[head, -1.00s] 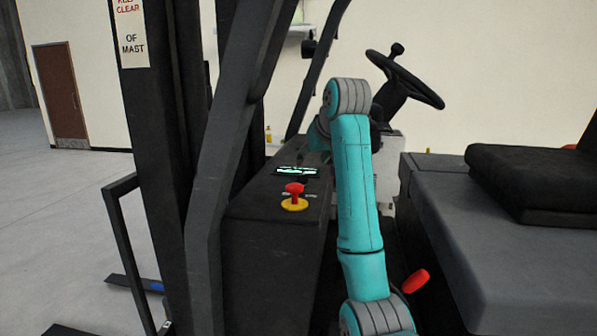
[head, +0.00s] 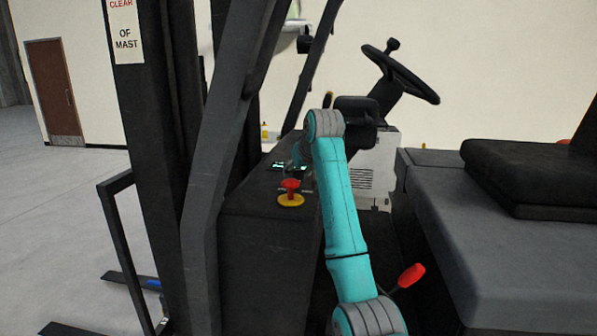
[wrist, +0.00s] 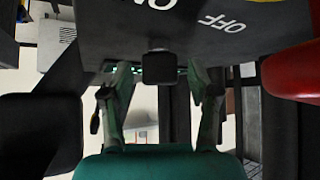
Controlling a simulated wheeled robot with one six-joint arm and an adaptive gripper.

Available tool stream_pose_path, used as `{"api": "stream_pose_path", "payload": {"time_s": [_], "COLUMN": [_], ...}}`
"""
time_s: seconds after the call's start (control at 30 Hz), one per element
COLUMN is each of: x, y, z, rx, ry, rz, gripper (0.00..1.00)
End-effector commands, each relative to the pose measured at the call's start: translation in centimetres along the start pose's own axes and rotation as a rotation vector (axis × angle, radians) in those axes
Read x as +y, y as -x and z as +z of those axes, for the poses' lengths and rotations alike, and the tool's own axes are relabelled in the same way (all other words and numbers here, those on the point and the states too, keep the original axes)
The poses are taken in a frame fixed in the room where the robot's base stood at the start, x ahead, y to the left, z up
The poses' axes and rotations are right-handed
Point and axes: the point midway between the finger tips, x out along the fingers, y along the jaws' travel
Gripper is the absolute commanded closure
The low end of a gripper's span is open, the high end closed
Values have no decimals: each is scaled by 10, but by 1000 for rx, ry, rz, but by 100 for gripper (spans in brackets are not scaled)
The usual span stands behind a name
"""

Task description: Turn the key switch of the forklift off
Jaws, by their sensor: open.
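The key switch (wrist: 158,67) shows in the wrist view as a small black block in front of the dark panel. White ON and OFF lettering (wrist: 222,22) is on the panel above it in the picture. My gripper (wrist: 160,70) is open, with one finger on each side of the key switch and visible gaps between them. In the head view my gripper (head: 298,156) is small, by the forklift's dash (head: 255,200), and partly hidden by my wrist. The key switch cannot be made out there.
A red emergency stop button (head: 290,186) on a yellow base stands close by; its red cap (wrist: 292,72) fills the wrist view's right edge. The steering wheel (head: 400,72), seat (head: 530,180), red-knobbed lever (head: 411,275) and dark front post (head: 205,180) surround the dash.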

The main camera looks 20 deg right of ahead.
Motion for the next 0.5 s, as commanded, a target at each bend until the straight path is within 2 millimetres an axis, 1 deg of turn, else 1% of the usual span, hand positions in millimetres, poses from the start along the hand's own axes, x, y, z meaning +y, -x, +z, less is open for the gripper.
{"api": "stream_pose_path", "payload": {"time_s": [0.13, 0.17, 0.2, 0.27, 0.3, 0.37, 0.4, 0.5], "x": [0, 0, 0, 0, 0, 0, 0, 0], "y": [0, 0, 0, 0, 0, 0, 0, 0], "z": [0, 0, 0, 0, 0, 0, 0, 0], "rx": [0, 0, 0, 0, 0, 0, 0, 0], "ry": [0, 0, 0, 0, 0, 0, 0, 1], "rz": [0, 0, 0, 0, 0, 0, 0, -1], "gripper": [40, 45, 55, 70, 80, 95, 100, 100]}}
